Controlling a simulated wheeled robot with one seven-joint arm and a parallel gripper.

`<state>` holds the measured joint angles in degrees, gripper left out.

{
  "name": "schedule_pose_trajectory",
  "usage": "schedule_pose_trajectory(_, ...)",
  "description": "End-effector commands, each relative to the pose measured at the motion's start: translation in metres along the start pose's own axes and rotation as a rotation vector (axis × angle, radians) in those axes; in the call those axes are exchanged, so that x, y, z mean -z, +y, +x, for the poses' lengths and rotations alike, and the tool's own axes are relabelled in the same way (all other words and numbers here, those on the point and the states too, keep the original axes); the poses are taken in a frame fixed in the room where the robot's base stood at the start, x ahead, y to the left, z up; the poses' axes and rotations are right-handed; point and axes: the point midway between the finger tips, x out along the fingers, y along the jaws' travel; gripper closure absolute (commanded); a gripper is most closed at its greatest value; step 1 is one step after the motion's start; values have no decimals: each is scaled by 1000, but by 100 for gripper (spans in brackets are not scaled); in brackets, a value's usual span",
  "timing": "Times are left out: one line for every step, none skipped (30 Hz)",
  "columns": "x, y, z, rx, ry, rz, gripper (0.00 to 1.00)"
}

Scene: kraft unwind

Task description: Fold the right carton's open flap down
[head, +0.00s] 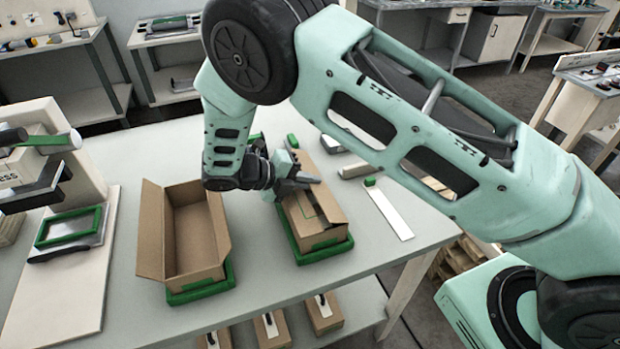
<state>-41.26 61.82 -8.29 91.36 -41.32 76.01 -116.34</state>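The right carton (326,226) is brown cardboard and sits in a green-rimmed holder (325,256) near the table's front edge. Its top looks mostly covered, with a dark gap near the left side. A brown panel shows behind my gripper, but I cannot tell whether it is the open flap. My gripper (306,182) is at the top left of this carton, fingers pointing right across it. Contact and finger opening are unclear. The left carton (192,231) stands open and empty, its side flaps spread outward, in another green holder (200,290).
A white strip (389,210) with a green end lies right of the right carton. A press-like machine (40,150) and a green-framed pad (68,228) stand at left. Small cartons (270,328) are on the lower shelf. Bare table lies between the cartons.

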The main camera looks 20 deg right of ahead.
Motion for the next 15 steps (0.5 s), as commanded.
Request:
schedule_pose_trajectory(0,0,-1,-2,-2,0,100)
schedule_pose_trajectory(0,0,-1,-2,-2,0,100)
schedule_pose_trajectory(-1,0,-1,-2,-2,0,100)
schedule_pose_trajectory(-1,0,-1,-3,-2,0,100)
schedule_pose_trajectory(-1,0,-1,-3,-2,0,91)
schedule_pose_trajectory(0,0,-1,-3,-2,0,80)
schedule_pose_trajectory(0,0,-1,-3,-2,0,75)
schedule_pose_trajectory(0,0,0,-3,-2,0,75)
schedule_pose_trajectory(0,0,0,-4,-2,0,75)
schedule_pose_trajectory(0,0,0,-4,-2,0,75)
schedule_pose_trajectory(0,1,0,-4,-2,0,75)
schedule_pose_trajectory(0,1,0,-5,-2,-1,75)
schedule_pose_trajectory(0,1,0,-5,-2,-1,75)
schedule_pose_trajectory(0,1,0,-5,-2,-1,75)
schedule_pose_trajectory(0,1,0,-5,-2,-1,75)
